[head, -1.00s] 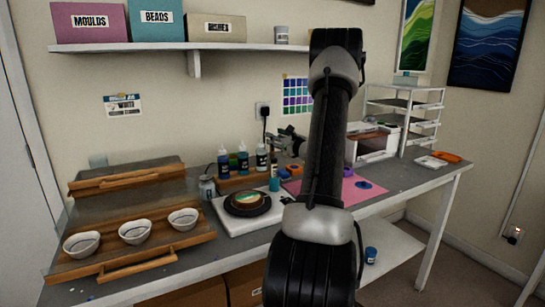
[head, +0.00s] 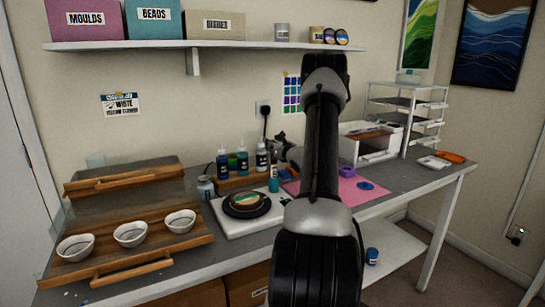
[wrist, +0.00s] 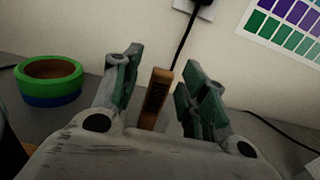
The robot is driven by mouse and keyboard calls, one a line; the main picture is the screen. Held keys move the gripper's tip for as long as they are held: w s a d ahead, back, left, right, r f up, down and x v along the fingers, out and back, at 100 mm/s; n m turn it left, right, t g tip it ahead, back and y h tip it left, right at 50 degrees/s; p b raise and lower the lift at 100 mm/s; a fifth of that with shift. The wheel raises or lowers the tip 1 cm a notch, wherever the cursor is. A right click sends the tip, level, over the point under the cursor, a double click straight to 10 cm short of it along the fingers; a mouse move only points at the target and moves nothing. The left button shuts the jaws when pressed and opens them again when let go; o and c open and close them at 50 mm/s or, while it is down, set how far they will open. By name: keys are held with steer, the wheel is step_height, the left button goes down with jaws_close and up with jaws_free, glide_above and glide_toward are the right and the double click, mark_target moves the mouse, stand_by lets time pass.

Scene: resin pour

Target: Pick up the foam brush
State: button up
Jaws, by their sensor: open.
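In the wrist view, my gripper (wrist: 162,62) is open, with its green-padded fingers spread. An upright brown wooden piece with dark marks (wrist: 157,95) shows between the fingers, apart from both pads; it looks like the foam brush's handle. Its lower end is hidden behind my gripper's body. In the head view, a thin brown upright piece (head: 273,160) shows above a small teal jar (head: 274,184), near my partly hidden gripper. I cannot tell whether it stands in the jar, and no foam tip can be made out.
A green and blue ring, like a tape roll (wrist: 50,82), lies left of my gripper. Bottles (head: 222,163) stand left of the jar. A white board (head: 225,222) bears a dark round piece in front. A black cord (wrist: 181,45) hangs from the wall outlet behind.

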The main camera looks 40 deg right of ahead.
steer(key=shift+c, duration=0.2)
jaws_close()
